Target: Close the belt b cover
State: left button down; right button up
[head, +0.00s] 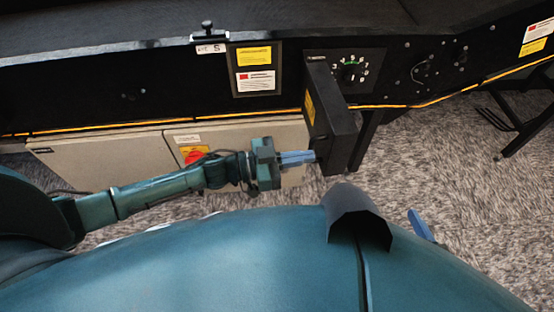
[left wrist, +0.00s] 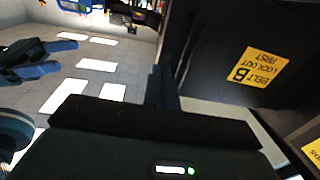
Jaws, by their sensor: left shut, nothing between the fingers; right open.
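The belt B cover (head: 335,130) is a thick black panel that stands swung out from the machine's front, so it is open. A yellow label shows on its left face. In the left wrist view a dark panel (left wrist: 215,60) bears a yellow label reading "BELT B LOCK OUT FIRST". My left gripper (head: 305,158) is shut and empty, with blue fingers pointing right at the cover's lower outer part. I cannot tell whether they touch it. My right gripper (left wrist: 45,58) is open and empty, away from the cover; one blue finger shows in the head view.
A dial panel (head: 352,72) is on the machine front beside the cover. A pale cabinet (head: 95,165) with a red knob (head: 194,157) stands below, behind my left arm. A machine leg (head: 365,138) is just right of the cover.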

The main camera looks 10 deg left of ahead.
aim_at(330, 153)
pick_arm(q)
jog(key=shift+x, duration=1.7)
